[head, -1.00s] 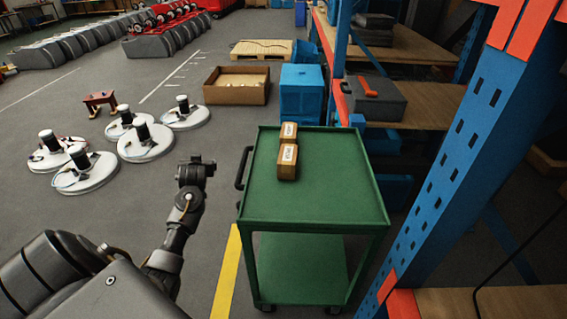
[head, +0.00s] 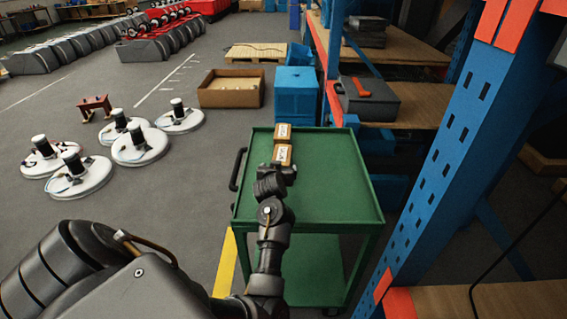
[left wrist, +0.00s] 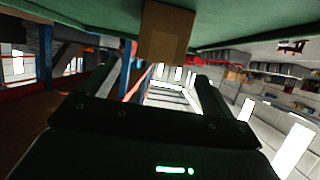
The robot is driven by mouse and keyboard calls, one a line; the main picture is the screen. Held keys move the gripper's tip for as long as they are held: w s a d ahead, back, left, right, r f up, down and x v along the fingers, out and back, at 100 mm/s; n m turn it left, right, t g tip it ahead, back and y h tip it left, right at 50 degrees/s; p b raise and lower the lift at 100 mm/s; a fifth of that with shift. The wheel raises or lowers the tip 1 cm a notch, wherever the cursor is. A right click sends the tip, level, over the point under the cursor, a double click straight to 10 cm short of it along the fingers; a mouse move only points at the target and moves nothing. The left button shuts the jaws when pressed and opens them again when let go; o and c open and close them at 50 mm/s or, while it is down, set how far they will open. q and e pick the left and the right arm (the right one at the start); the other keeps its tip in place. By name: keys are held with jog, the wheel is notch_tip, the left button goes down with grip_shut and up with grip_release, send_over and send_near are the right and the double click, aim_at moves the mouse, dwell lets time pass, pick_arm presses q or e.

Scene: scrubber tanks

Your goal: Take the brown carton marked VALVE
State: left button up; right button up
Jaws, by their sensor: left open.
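Two small brown cartons with white labels stand one behind the other on the green cart's top. The nearer carton (head: 282,154) and the farther carton (head: 283,132) have labels too small to read, so I cannot tell which says VALVE. My left gripper (head: 284,173) is just on the near side of the nearer carton; the head view does not show whether they touch. In the left wrist view a brown carton (left wrist: 165,32) is ahead of my open, empty left gripper (left wrist: 157,77), beyond its two fingers. My right gripper is not in view.
The green cart (head: 340,190) has a raised rim and a dark handle (head: 237,169) at left. A blue rack upright (head: 445,150) stands close on the right. Blue bins (head: 295,95) and an open cardboard box (head: 231,88) stand behind. The cart top's right half is clear.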

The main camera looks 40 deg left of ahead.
aim_at(282, 160)
pick_arm(q)
jog(key=shift+p+x, duration=0.6)
jog(key=shift+x, duration=4.35)
jog(key=shift+r, duration=0.1)
jog(key=shift+c, duration=0.2)
jog(key=c, duration=1.2)
